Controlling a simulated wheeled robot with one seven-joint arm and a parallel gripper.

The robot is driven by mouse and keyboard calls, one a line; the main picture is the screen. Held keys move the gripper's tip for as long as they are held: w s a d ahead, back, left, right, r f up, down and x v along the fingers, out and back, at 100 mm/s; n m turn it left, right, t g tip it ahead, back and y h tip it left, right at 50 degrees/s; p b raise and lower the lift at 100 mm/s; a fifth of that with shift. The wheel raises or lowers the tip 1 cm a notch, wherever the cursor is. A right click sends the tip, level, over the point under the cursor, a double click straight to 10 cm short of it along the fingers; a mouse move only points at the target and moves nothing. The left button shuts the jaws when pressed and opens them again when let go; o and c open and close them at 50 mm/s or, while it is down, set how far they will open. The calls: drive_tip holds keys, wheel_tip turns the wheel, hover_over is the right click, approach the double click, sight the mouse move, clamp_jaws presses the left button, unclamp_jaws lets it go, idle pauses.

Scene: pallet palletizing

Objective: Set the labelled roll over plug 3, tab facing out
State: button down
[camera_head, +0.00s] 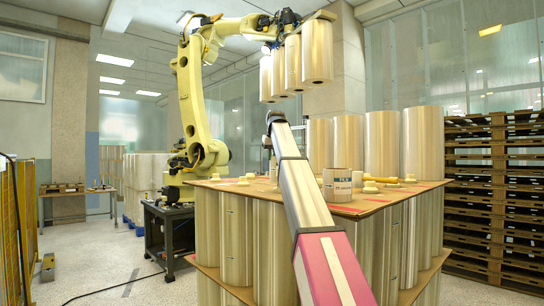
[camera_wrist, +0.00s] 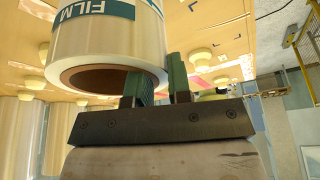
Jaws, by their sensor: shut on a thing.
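The labelled roll (camera_head: 337,186) is short and pale, with a dark band reading FILM, and appears upright at the board's near edge in the head view. In the wrist view the roll (camera_wrist: 110,42) fills the upper left, its hollow brown core facing me. My gripper (camera_wrist: 158,82) is shut on the roll's wall, one green-padded finger at the core and one outside. My arm hides the gripper in the head view. Pale plugs (camera_head: 370,187) (camera_wrist: 201,54) stand on the board. I cannot tell which is plug 3, nor whether the roll is raised. No tab is clear.
The brown board (camera_head: 400,190) with red markings lies on a layer of tall film rolls (camera_head: 236,240). More tall rolls (camera_head: 382,143) stand at its back. A yellow robot arm (camera_head: 190,95) holds rolls above. Stacked pallets (camera_head: 495,190) stand at right.

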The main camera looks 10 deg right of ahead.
sight(272, 166)
drive_tip(key=shift+f, duration=2.3)
idle(1.0)
drive_tip(key=c, duration=1)
unclamp_jaws()
drive_tip(key=v, duration=1)
drive_tip(key=shift+s+r, duration=0.15)
drive_tip(key=shift+r, duration=0.25)
drive_tip(key=shift+s+a, duration=0.1)
drive_tip(key=shift+a, duration=0.05)
